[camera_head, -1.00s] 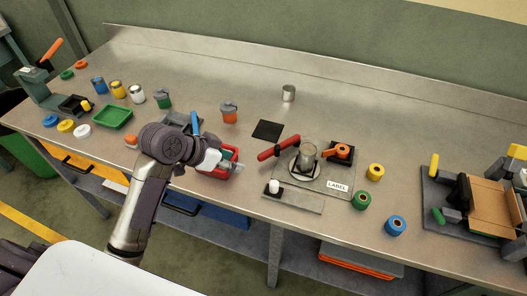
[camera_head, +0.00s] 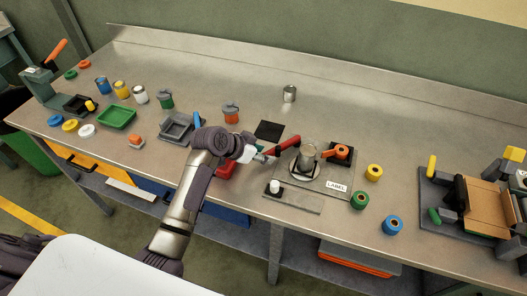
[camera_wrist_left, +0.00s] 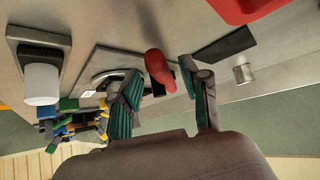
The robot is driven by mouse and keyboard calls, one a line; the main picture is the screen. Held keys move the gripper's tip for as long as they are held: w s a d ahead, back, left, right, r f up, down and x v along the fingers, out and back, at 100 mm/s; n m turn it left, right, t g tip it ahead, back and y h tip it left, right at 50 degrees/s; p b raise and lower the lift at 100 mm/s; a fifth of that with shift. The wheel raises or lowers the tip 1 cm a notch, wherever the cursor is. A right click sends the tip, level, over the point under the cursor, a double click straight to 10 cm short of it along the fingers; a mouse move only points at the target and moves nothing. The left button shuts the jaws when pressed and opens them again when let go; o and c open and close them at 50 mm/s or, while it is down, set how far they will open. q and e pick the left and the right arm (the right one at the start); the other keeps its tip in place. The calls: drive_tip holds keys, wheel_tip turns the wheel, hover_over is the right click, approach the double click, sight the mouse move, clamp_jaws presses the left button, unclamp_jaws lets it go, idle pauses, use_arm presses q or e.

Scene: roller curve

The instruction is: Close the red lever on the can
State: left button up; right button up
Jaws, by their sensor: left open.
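The red lever (camera_head: 285,145) sticks out to the left of the metal can (camera_head: 307,158), which stands on a round plate of the labelled fixture (camera_head: 325,186). My left gripper (camera_head: 266,157) is open and close to the lever's free end. In the left wrist view the lever's red handle (camera_wrist_left: 157,68) shows between the two spread fingers of my left gripper (camera_wrist_left: 163,80). I cannot tell whether either finger touches it. The can is hidden behind a finger there. My right gripper is not in view.
A white cylinder (camera_head: 274,186) on a dark block stands in front of the lever. A red holder (camera_head: 226,170) is partly hidden by my arm. Colored rolls (camera_head: 374,172) stand to the right.

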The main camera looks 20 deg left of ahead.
use_arm(q)
drive_tip(key=shift+w+d+f, duration=0.15)
drive_tip(key=shift+w+f, duration=0.05)
drive_tip(key=shift+f, duration=0.05)
clamp_jaws()
idle(0.4)
